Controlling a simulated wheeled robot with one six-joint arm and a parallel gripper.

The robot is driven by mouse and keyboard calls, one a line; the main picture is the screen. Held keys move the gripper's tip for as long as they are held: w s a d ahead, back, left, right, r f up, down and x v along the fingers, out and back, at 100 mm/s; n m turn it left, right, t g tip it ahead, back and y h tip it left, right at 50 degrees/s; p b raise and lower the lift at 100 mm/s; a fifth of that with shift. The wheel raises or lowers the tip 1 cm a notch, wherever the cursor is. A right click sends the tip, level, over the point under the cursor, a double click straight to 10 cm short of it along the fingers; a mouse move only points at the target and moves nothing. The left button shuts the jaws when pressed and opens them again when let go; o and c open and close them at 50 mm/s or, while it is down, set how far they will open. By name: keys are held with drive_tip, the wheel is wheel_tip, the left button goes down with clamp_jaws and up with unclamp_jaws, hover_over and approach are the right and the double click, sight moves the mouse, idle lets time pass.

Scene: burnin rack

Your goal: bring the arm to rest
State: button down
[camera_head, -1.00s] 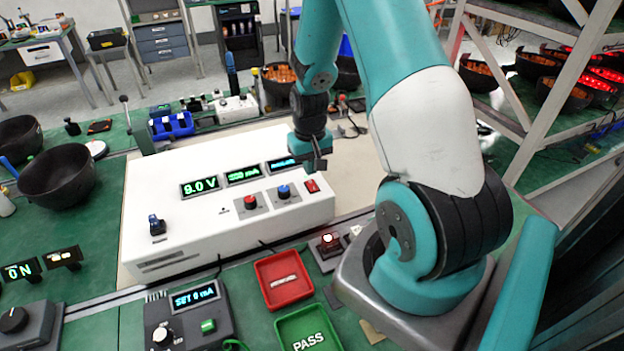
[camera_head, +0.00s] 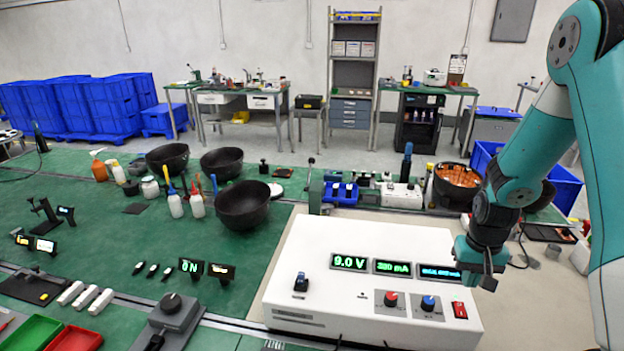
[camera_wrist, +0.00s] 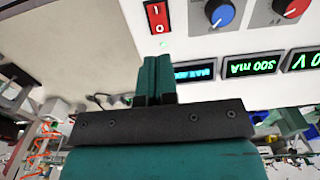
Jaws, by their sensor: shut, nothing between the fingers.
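My teal arm (camera_head: 535,150) reaches in from the right in the head view, bent downward at the elbow. My gripper (camera_head: 484,282) points down beside the right end of the white power supply (camera_head: 375,250), close to its blue display and red rocker switch (camera_head: 459,310). In the wrist view my gripper (camera_wrist: 154,75) has its two teal fingers together, with nothing between them. The wrist view also shows the red switch (camera_wrist: 156,17) and the blue knob (camera_wrist: 221,14) beyond the fingertips. I cannot tell the exact gap between the fingers and the panel.
Black bowls (camera_head: 243,205) and bottles (camera_head: 174,205) stand on the green bench (camera_head: 100,220) at left. A bowl of orange parts (camera_head: 457,182) stands behind the supply. A green tray (camera_head: 30,333) and a red tray (camera_head: 75,339) lie at front left. Blue crates (camera_head: 85,105) stand far left.

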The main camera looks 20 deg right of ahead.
drive_tip(key=a+r+n+t+y+b, duration=0.1)
drive_tip(key=a+r+n+b, duration=0.15)
drive_tip(key=a+r, duration=0.45)
drive_tip(key=a+r+n+y+b, duration=0.1)
drive_tip(key=a+r+n, duration=0.25)
drive_tip(key=a, duration=0.75)
drive_tip(key=s+a+r+n+y+b, duration=0.1)
drive_tip(key=s+a+r+n, duration=0.2)
drive_tip(key=s+a, duration=0.3)
drive_tip(key=s+a+r+n+g+y+b, duration=0.1)
drive_tip(key=s+a+r+n, duration=0.2)
drive_tip(key=s+a, duration=0.4)
drive_tip(key=s+r, duration=0.1)
drive_tip(key=s, duration=0.2)
drive_tip(key=shift+a, duration=0.3)
drive_tip(key=shift+w+r, duration=0.1)
